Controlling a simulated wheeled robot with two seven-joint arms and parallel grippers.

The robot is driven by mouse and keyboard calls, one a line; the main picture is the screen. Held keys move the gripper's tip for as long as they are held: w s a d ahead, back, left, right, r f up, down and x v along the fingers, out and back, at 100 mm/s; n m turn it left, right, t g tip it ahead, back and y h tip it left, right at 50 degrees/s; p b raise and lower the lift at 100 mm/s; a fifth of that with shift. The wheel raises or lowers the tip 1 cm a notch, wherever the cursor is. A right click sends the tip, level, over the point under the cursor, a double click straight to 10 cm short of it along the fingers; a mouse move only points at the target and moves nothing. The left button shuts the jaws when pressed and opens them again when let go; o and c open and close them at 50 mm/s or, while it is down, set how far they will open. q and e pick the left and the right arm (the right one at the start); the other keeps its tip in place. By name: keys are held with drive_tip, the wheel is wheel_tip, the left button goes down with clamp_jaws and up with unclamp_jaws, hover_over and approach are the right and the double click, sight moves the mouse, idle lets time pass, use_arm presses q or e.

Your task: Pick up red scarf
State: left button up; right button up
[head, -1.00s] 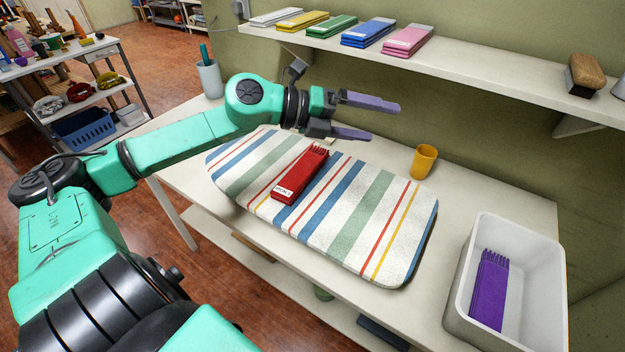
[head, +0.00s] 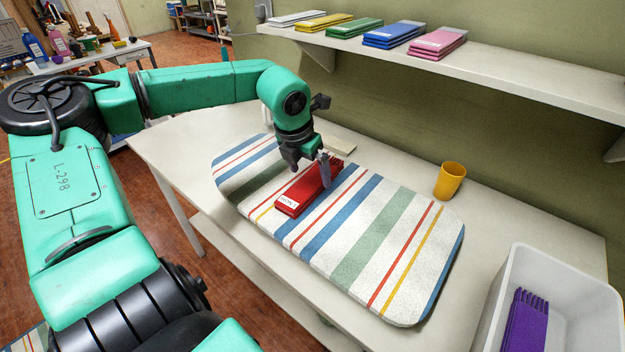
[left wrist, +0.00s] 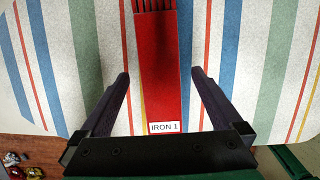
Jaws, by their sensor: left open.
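The red scarf (head: 305,190) lies folded flat on the striped ironing board (head: 385,250), with its fringe toward the back and a white label at its near end. In the left wrist view the red scarf (left wrist: 160,70) shows the label "IRON 1". My left gripper (head: 312,180) points down at the scarf. In the left wrist view its two open fingers (left wrist: 160,82) stand on either side of the scarf, with gaps between them and its edges. Whether the fingertips touch the board cannot be told. My right gripper is not in view.
A yellow cup (head: 450,181) stands on the table behind the board. A white bin (head: 590,275) with a purple scarf (head: 525,322) is at the right. A wall shelf (head: 480,75) holds several folded scarves above the table.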

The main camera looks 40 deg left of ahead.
sight(312, 183)
use_arm(q)
drive_tip(key=x, duration=0.3)
drive_tip(key=shift+r, duration=0.15)
drive_tip(key=c, duration=1.4)
